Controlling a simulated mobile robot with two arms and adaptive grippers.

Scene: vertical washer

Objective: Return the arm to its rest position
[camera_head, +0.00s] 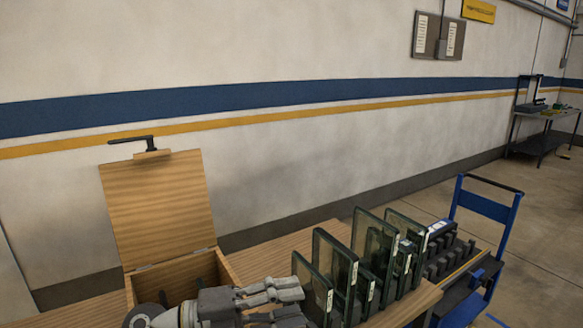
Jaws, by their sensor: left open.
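My left gripper (290,304) shows at the bottom of the head view, with its fingers pointing right. It is open, with a gap between its two grey fingers and nothing seen between them. It is in front of the right side of an open wooden box, and its fingertips are close to the nearest dark-framed glass panel (309,287). I cannot tell whether they touch. The lower finger is partly cut off by the picture's bottom edge. My right gripper is not in view.
The wooden box has its lid (158,205) raised, with a black handle (133,141) on top. Several glass panels stand upright on the wooden table (290,246). A blue cart (487,208) stands at the right. A wall runs behind; open floor (545,225) lies far right.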

